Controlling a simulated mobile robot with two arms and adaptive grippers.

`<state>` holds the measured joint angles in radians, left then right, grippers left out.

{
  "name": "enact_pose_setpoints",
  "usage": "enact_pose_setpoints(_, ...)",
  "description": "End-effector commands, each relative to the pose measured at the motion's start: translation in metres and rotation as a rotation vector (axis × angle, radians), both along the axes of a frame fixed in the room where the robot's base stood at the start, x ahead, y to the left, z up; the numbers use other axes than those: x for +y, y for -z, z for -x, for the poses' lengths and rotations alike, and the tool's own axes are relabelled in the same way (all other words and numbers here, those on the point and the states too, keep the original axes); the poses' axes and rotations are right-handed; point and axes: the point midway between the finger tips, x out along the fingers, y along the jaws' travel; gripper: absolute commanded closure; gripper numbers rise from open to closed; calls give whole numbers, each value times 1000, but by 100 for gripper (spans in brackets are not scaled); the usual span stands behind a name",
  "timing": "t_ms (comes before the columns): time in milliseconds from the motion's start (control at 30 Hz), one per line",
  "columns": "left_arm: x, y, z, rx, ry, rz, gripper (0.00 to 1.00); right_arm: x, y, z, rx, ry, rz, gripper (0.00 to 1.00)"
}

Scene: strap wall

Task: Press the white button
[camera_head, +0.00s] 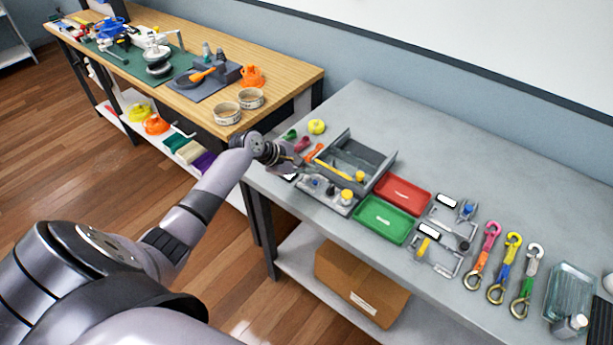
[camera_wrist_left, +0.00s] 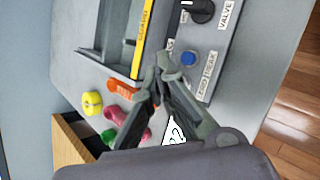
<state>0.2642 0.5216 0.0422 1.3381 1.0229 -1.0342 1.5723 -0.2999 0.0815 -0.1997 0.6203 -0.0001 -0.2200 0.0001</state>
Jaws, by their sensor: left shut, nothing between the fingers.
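My left gripper (camera_head: 298,166) is shut and empty, low over the left end of a grey control panel (camera_head: 343,209). I cannot make out a white button for certain; the fingers hide part of the panel. A black knob (camera_wrist_left: 203,11) stands beyond the blue button. A yellow knob (camera_head: 347,195) is at the panel's right end. My right gripper is not in view.
A grey tray with a yellow-edged bar (camera_wrist_left: 145,38) lies behind the panel. Red (camera_head: 403,193) and green (camera_head: 383,220) trays sit to its right. Small coloured pieces, including a yellow one (camera_wrist_left: 92,102), lie left of the tray. The grey table's back is clear.

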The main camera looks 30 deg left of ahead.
Motion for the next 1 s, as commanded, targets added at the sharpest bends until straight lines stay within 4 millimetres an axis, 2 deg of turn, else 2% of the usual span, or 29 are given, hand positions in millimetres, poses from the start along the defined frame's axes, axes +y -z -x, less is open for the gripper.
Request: enact_pose_setpoints(1000, 0, 13, 0, 0, -1, 1, 100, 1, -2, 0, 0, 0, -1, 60)
